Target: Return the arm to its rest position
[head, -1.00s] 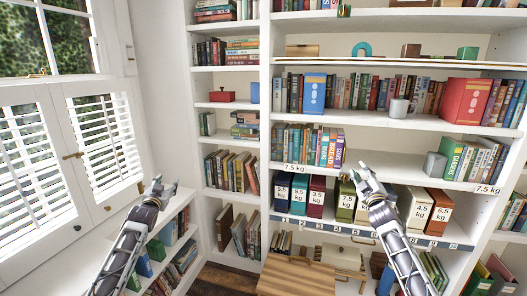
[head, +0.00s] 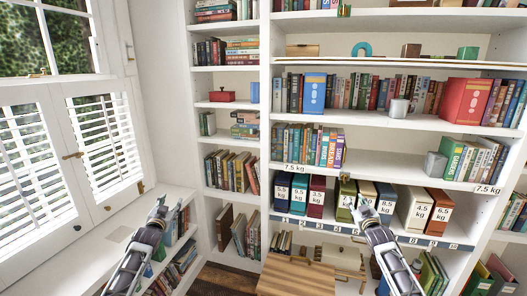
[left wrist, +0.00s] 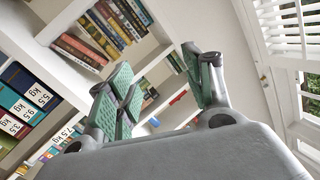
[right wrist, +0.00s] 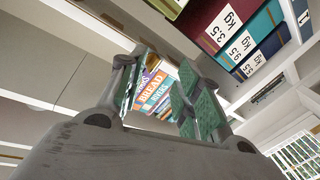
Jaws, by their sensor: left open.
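My left gripper (head: 168,212) is in the lower left of the head view, in front of the low bookcase under the window. In the left wrist view its padded fingers (left wrist: 165,90) stand apart with nothing between them. My right gripper (head: 360,207) is in front of the row of weight-labelled boxes and overlaps the middle ones. In the right wrist view its fingers (right wrist: 162,90) are apart and empty, with books visible through the gap. Whether the right fingertips touch any box cannot be told.
The labelled boxes, among them a maroon one (head: 317,197) and a 6.5 kg one (head: 440,211), stand on a numbered shelf. A wooden box (head: 295,277) is below. The low bookcase (head: 125,236) lines the left. Open floor (head: 228,278) shows between.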

